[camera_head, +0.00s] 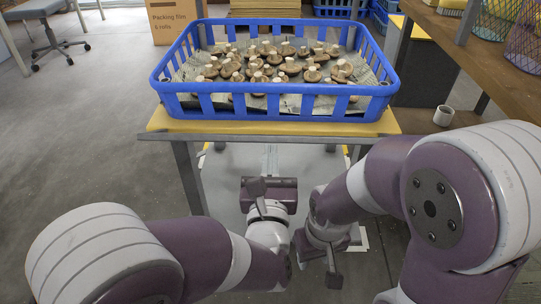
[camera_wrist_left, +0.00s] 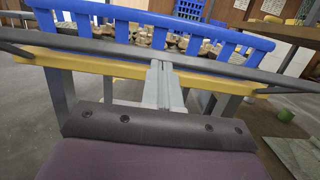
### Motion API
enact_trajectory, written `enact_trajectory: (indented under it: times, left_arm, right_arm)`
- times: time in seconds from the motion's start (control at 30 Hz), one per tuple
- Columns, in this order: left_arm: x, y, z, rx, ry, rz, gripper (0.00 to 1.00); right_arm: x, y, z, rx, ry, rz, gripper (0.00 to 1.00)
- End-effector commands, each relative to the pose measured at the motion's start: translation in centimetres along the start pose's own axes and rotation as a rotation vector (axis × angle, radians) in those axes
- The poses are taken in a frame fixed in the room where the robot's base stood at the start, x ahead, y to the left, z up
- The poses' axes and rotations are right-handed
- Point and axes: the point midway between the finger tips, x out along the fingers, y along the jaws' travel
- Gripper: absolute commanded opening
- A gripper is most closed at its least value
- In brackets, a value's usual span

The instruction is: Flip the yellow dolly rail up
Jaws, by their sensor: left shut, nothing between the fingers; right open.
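The dolly's yellow top (camera_head: 222,127) carries a blue crate. A grey rail (camera_head: 180,138) runs along its near edge, roughly level and just below the yellow; the rail also crosses the left wrist view (camera_wrist_left: 90,47). My left gripper (camera_head: 270,150) points away from me at the middle of this edge. In the left wrist view its pale fingers (camera_wrist_left: 158,65) are shut with nothing between them. Their tips overlap the rail's lower side; I cannot tell whether they touch it. My right gripper (camera_head: 345,240) is low, right of the left hand, apart from the rail; its fingers are hard to see.
The blue crate (camera_head: 270,104) holds brown mushrooms on newspaper. A wooden shelf (camera_head: 490,62) with wire baskets stands at the right. A cardboard box (camera_head: 176,20) is behind the crate.

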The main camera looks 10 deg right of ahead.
Motion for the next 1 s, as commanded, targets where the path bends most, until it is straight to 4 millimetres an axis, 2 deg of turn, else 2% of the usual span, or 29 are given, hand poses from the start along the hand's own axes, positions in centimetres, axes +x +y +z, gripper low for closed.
enact_trajectory:
  times: [0.67, 1.0]
  left_arm:
    - [0.3, 0.0, 0.6, 0.0, 0.031, 0.001, 0.0]
    - [0.9, 0.0, 1.7, -0.002, 0.089, 0.0, 0.0]
  right_arm:
    - [-0.8, 0.0, -0.1, 0.0, 0.0, 0.0, 0.43]
    - [-2.2, 0.0, -0.3, 0.0, 0.0, 0.0, 0.43]
